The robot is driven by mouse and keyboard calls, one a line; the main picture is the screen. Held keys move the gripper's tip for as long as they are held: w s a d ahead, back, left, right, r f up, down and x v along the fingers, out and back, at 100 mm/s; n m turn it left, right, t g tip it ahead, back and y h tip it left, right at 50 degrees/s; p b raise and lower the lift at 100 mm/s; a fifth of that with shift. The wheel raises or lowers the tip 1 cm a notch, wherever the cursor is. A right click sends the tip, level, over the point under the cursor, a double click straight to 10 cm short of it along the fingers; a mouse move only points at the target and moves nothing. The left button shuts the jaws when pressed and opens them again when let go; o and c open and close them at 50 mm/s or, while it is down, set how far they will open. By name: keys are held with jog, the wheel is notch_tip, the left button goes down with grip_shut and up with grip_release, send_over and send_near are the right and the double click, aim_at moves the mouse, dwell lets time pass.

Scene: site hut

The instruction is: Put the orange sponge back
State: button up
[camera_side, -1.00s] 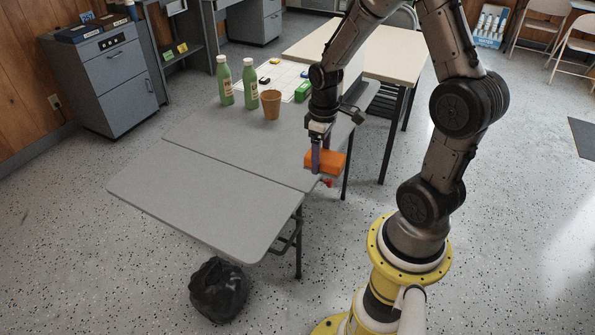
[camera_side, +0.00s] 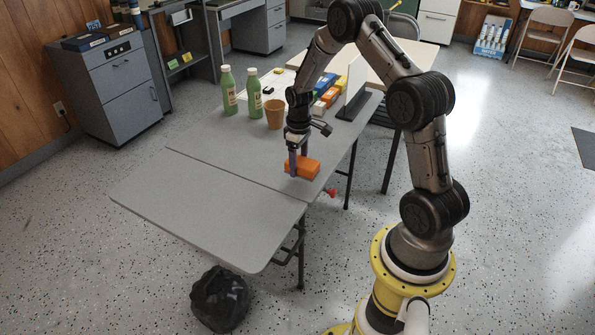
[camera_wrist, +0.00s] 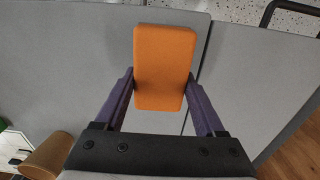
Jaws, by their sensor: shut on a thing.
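The orange sponge (camera_side: 302,168) is a rectangular block over the grey folding table (camera_side: 205,205), close to its right edge and the seam between the two leaves. My gripper (camera_side: 298,172) points down and is shut on the sponge. In the wrist view the sponge (camera_wrist: 165,67) sits between the two purple fingers of my gripper (camera_wrist: 163,80), one on each long side. I cannot tell whether the sponge touches the tabletop or hangs just above it.
A brown cup (camera_side: 274,115) and two green bottles (camera_side: 228,90) stand behind my gripper. Several coloured blocks (camera_side: 322,103) lie by an upright white panel (camera_side: 356,75) at the far right. The near leaf is clear. A black bag (camera_side: 220,298) is on the floor.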

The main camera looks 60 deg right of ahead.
jog(key=shift+w+d+f, duration=0.15)
jog(key=shift+w+f, duration=0.15)
jog(key=shift+f, duration=1.65)
jog(key=shift+f, duration=0.1)
jog(key=o, duration=1.2)
jog(key=shift+c, duration=0.2)
